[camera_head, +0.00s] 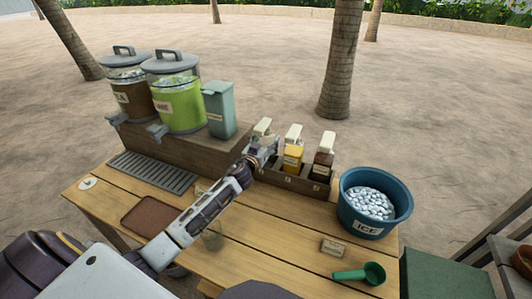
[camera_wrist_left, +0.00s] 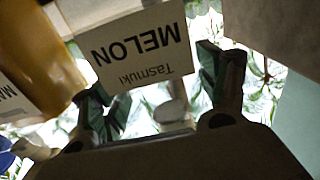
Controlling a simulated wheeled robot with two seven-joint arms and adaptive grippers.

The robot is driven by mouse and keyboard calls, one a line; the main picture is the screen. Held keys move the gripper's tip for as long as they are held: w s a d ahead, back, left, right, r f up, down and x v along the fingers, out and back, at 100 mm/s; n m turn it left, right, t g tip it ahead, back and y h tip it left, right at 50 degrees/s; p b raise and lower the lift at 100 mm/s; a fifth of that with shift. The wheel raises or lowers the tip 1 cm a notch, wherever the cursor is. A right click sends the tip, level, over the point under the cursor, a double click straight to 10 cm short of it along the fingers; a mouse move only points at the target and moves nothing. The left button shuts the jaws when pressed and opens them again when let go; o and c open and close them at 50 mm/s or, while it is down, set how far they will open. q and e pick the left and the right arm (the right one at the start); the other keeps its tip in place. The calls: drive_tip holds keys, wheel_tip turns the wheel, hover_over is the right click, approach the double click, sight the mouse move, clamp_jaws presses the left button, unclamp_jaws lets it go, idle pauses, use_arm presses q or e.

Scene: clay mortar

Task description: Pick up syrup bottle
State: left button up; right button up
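Three syrup bottles stand in a wooden rack: one whose white cap (camera_head: 263,126) shows behind my left gripper, an amber one (camera_head: 293,157) and a dark brown one (camera_head: 322,165). My left gripper (camera_head: 261,150) is at the left bottle and hides most of its body. In the left wrist view, upside down, a label reading MELON (camera_wrist_left: 140,48) lies between the spread fingers of my left gripper (camera_wrist_left: 160,85). The fingers look open, and I cannot tell whether they touch the bottle. The amber bottle (camera_wrist_left: 38,55) is close beside the left finger there. My right gripper is not in view.
A teal container (camera_head: 219,110) and two drink dispensers stand left of the rack. A blue ice bucket (camera_head: 375,205) is to its right. A green scoop (camera_head: 360,274) and small block (camera_head: 334,247) lie in front. A brown tray (camera_head: 152,215) is at the left.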

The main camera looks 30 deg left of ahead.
sight(266, 120)
use_arm(q)
drive_tip(key=c, duration=0.9)
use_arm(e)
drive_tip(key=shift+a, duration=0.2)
use_arm(q)
drive_tip(key=shift+r, duration=0.7)
wheel_tip(266, 120, up, 8)
drive_tip(key=shift+f+p, duration=0.25)
drive_tip(key=shift+p, duration=0.55)
drive_tip(key=shift+r, duration=0.6)
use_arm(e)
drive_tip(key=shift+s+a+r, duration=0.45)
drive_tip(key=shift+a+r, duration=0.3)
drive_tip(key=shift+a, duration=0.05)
